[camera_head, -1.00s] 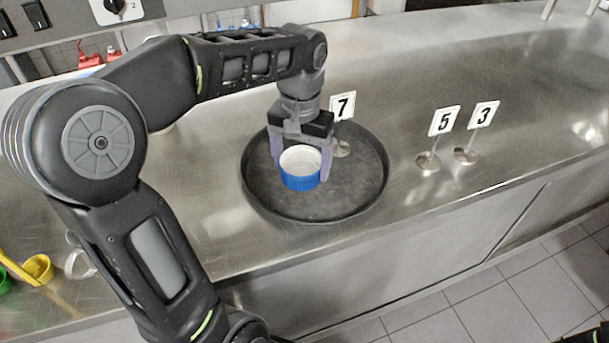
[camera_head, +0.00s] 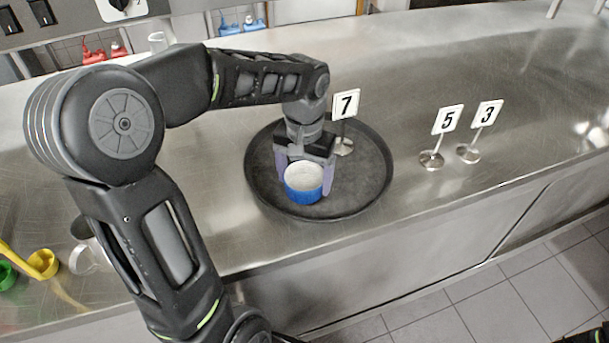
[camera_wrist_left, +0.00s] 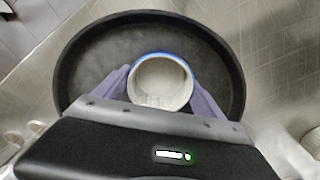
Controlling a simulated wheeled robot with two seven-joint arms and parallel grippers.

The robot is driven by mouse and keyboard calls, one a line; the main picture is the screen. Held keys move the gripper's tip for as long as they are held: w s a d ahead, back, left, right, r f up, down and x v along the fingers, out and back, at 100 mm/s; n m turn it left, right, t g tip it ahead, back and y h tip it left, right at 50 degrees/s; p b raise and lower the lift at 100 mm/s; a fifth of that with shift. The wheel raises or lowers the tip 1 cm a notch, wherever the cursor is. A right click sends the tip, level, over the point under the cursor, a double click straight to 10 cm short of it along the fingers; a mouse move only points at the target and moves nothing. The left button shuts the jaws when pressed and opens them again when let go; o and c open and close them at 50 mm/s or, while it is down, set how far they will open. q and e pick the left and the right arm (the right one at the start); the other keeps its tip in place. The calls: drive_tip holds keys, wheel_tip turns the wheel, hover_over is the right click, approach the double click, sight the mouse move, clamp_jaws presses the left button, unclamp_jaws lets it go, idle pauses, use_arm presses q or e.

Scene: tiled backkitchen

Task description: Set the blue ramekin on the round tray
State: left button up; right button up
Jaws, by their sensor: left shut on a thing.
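The blue ramekin (camera_head: 303,188), with a white inside, is upright between the purple fingers of my left gripper (camera_head: 305,183), which is shut on it. The round tray (camera_head: 364,178) is dark and wide with a raised rim, and lies on the steel counter. The ramekin is over the front left-middle part of the tray; I cannot tell whether its base touches the tray. In the left wrist view the ramekin (camera_wrist_left: 161,83) sits between both fingers, with the tray (camera_wrist_left: 95,60) around it. My right gripper is not in view.
A number 7 sign (camera_head: 346,104) stands at the tray's back right. Signs 5 (camera_head: 447,120) and 3 (camera_head: 488,113) stand farther right. A yellow cup (camera_head: 43,263) and a metal mug (camera_head: 88,250) are at the left. The counter right of the signs is clear.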

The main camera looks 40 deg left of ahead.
sight(305, 186)
use_arm(q)
drive_tip(key=shift+f, duration=0.1)
drive_tip(key=o, duration=1.5)
wheel_tip(305, 186, up, 12)
drive_tip(key=shift+r+p, duration=0.15)
drive_tip(key=shift+p, duration=0.35)
